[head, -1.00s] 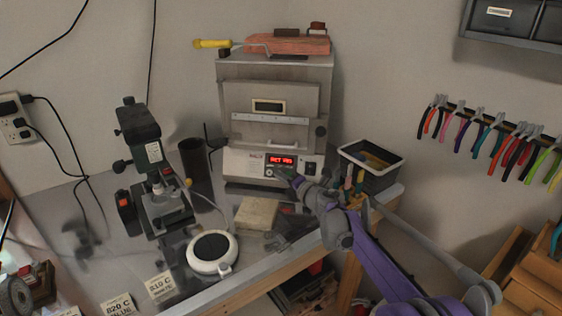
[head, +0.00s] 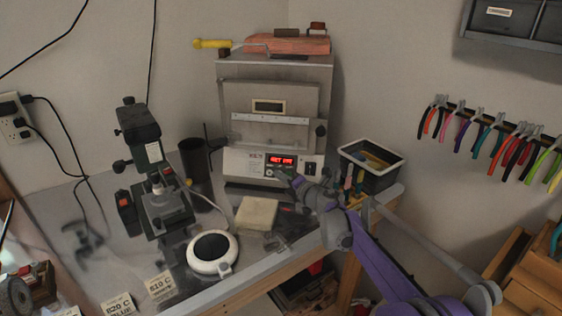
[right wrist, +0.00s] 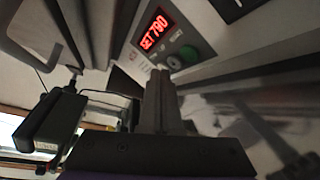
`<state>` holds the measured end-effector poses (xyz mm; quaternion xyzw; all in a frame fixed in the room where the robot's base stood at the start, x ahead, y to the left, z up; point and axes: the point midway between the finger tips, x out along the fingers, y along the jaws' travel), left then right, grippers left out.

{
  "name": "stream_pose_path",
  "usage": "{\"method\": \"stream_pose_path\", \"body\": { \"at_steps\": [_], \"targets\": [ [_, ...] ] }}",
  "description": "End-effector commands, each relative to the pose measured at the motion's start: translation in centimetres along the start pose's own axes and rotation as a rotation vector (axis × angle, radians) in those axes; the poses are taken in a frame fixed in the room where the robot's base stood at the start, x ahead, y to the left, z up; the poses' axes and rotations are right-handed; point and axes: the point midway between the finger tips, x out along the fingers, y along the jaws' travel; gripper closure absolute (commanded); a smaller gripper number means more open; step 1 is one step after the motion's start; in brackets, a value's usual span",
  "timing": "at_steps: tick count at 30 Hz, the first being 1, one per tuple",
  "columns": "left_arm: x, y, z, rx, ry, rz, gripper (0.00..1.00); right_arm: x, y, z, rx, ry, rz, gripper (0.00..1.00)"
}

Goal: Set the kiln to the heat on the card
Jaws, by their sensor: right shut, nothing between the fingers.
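The kiln (head: 232,105) stands at the back of the bench with its door shut. Its red display (head: 281,160) is lit; in the right wrist view the display (right wrist: 155,30) appears to read SET 780. Beside the digits are a green button (right wrist: 189,53) and a pale round button (right wrist: 173,62). My right gripper (head: 286,174) is shut and empty, its tips just below the display. In the right wrist view the shut fingers (right wrist: 160,78) point at the pale button; contact cannot be told. Cards lie at the front: one reads 810 C (head: 160,287), another 820 C (head: 118,305). My left gripper is not in view.
A black microscope-like stand (head: 150,165) and a white round device (head: 212,252) are left of the kiln. A pale block (head: 256,213) lies in front of it. A black bin (head: 372,165) stands right of it, near my right arm. Pliers (head: 480,135) hang on the right wall.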

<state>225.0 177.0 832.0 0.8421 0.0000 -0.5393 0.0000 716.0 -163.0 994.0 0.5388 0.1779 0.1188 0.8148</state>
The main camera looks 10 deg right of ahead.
Motion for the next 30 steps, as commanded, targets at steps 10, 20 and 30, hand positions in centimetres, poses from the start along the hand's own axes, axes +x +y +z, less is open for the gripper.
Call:
{"method": "stream_pose_path", "body": {
  "at_steps": [10, 20, 30],
  "targets": [
    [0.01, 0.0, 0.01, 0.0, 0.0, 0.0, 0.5, 0.05, -0.05, 0.04, 0.0, 0.0, 0.0, 1.0],
    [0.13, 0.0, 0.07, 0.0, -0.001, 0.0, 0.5, 0.65, -0.48, 0.47, 0.0, 0.0, 0.0, 1.0],
    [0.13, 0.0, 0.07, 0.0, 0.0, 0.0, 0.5, 0.67, -0.49, 0.49, 0.0, 0.0, 0.0, 1.0]
  ]
}}
